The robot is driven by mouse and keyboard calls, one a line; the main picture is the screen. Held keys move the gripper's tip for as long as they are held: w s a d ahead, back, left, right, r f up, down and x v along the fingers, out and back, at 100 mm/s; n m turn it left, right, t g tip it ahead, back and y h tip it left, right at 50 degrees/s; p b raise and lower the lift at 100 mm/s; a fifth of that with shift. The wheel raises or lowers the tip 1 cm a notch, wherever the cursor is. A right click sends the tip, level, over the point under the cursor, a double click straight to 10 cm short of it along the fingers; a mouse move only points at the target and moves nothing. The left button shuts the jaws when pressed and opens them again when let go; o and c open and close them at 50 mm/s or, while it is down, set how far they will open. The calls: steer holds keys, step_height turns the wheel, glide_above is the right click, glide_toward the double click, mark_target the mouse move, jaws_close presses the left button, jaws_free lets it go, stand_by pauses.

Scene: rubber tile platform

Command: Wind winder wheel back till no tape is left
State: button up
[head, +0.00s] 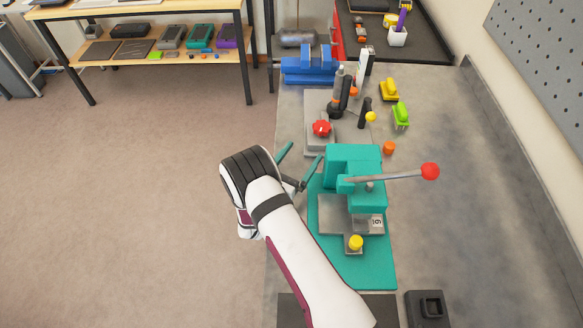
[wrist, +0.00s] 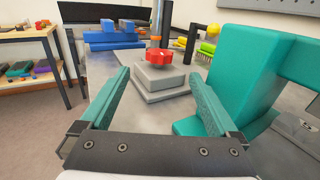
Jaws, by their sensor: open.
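No tape or wheel that I can clearly name as the winder shows in either view. A red star-shaped knob (head: 321,128) sits on a stepped grey block (head: 314,146) on the bench. In the wrist view the knob (wrist: 159,57) and block (wrist: 158,82) appear beyond my fingers, centred between them. My gripper (head: 299,162) is open and empty, its two teal fingers spread apart. It is near the bench's left edge, on the near side of the block and left of the teal press. In the wrist view my gripper (wrist: 160,90) touches nothing that I can see.
A teal press (head: 355,165) with a red-balled lever (head: 430,171) stands close on the right. A blue vise (head: 309,67), an upright grey tool (head: 338,92), and yellow (head: 389,90) and green (head: 401,116) items lie farther back. Open floor is left.

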mark_target(329, 123)
steer(key=v, duration=0.5)
steer(key=shift+s+a, duration=0.15)
steer(key=shift+s, duration=0.1)
steer(key=w+a+m+g+h, duration=0.1)
steer(key=w+h, duration=0.1)
steer(key=w+a+m+g+h, duration=0.1)
steer(key=w+m+h, duration=0.1)
steer(key=w+a+m+g+h, duration=0.1)
steer(key=w+g, duration=0.1)
steer(key=shift+w+a+f+h, duration=0.15)
steer(key=shift+w+a+h, duration=0.05)
steer(key=shift+h, duration=0.2)
steer(key=shift+w+a+m+g, duration=0.15)
steer(key=shift+m+g, duration=0.25)
steer(key=shift+w, duration=0.2)
steer(key=x, duration=1.5)
steer(key=shift+d, duration=0.45)
